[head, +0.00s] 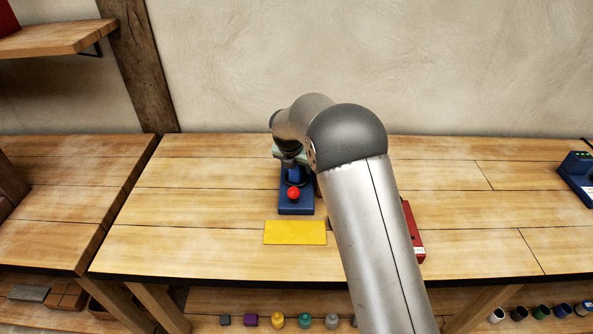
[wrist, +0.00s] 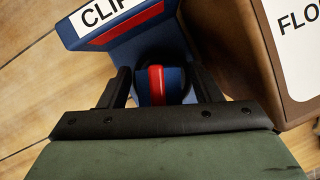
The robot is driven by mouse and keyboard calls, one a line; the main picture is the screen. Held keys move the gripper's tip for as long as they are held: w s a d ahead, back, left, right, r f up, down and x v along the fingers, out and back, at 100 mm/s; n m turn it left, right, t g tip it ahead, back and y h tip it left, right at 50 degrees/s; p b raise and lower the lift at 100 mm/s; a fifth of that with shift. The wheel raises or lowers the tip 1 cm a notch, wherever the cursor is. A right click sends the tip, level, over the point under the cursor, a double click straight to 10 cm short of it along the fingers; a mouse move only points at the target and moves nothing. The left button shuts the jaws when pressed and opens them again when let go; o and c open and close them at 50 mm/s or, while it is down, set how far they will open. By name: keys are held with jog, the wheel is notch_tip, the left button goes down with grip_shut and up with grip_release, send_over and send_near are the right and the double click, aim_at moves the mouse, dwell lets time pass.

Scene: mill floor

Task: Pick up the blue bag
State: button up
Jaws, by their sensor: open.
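No thing that I can name for certain as a blue bag shows. In the wrist view, a small blue body with a red upright strip (wrist: 157,85) sits between the fingers of my gripper (wrist: 160,76), which are apart with dark gaps beside it. A blue stand (wrist: 125,25) with a white "CLIP" label and a red band is just beyond. In the head view, the blue stand (head: 297,207) with a red ball knob (head: 293,193) is on the bench, below my gripper (head: 290,163). My arm hides part of the area to the right.
A brown bag or box (wrist: 240,45) with a white label starting "FLO" is close on the right in the wrist view. A yellow mat (head: 295,232) lies in front of the stand. A red item (head: 413,235) is partly behind my arm. A blue device (head: 577,176) is far right.

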jog(key=shift+w+f, duration=0.1)
jog(key=shift+f, duration=0.1)
jog(key=c, duration=1.2)
jog(key=shift+r, duration=0.1)
